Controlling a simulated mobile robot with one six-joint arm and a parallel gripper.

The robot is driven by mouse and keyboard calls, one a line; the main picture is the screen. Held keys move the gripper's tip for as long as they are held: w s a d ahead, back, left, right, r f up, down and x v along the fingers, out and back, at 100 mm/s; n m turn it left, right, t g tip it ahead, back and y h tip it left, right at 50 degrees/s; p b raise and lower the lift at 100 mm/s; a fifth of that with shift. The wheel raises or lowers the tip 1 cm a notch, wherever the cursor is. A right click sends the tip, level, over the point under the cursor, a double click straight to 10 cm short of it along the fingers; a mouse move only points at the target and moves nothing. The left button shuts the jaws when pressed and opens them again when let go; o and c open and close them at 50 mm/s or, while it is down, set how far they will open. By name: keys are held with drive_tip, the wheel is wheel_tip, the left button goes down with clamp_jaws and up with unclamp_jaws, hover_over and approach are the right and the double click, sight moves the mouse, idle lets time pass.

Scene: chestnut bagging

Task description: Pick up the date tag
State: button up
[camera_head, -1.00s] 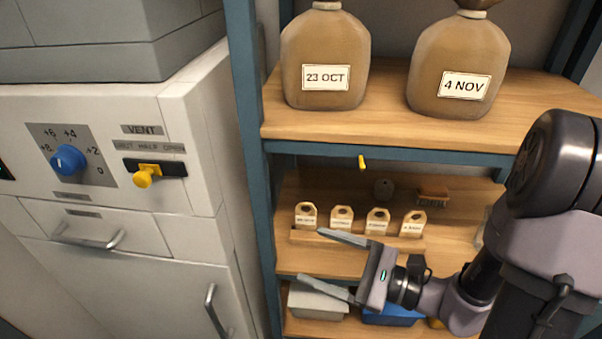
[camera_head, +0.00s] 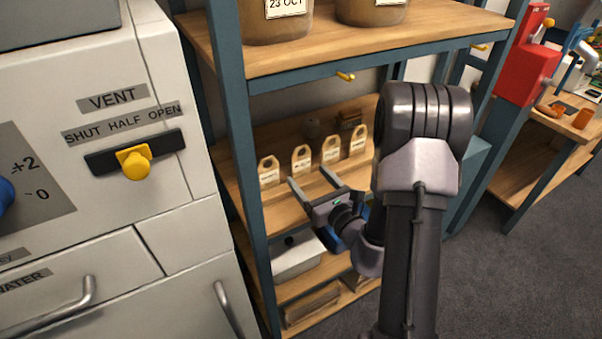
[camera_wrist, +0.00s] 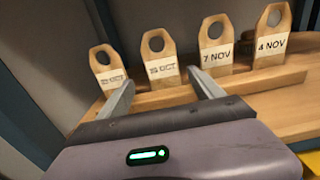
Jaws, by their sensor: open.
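Several wooden date tags with round holes and white labels stand upright in a row in a wooden strip (camera_wrist: 260,84) on the middle shelf. In the wrist view the leftmost tag (camera_wrist: 108,70) and the second tag (camera_wrist: 161,69) both read OCT, with unclear day numbers. The third tag (camera_wrist: 216,58) reads 7 NOV and the rightmost tag (camera_wrist: 271,44) reads 4 NOV. In the head view the row runs from the left tag (camera_head: 268,172) to the right tag (camera_head: 357,139). My gripper (camera_head: 307,176) is open and empty, its fingertips (camera_wrist: 160,80) just in front of the second tag.
Large jars, one labelled 23 OCT (camera_head: 285,8), stand on the upper shelf (camera_head: 400,42). A blue shelf post (camera_head: 232,110) rises left of the tags. A yellow peg (camera_head: 345,76) sticks out above them. A white cabinet with a vent lever (camera_head: 135,163) is at left.

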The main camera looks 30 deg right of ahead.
sight(302, 166)
drive_tip(key=w+b, duration=0.1)
drive_tip(key=w, duration=0.5)
drive_tip(key=shift+d, duration=0.15)
drive_tip(key=shift+s, duration=0.1)
drive_tip(key=c, duration=1.2)
wheel_tip(302, 166, up, 10)
drive_tip(key=p, duration=0.5)
drive_tip(key=shift+r, duration=0.1)
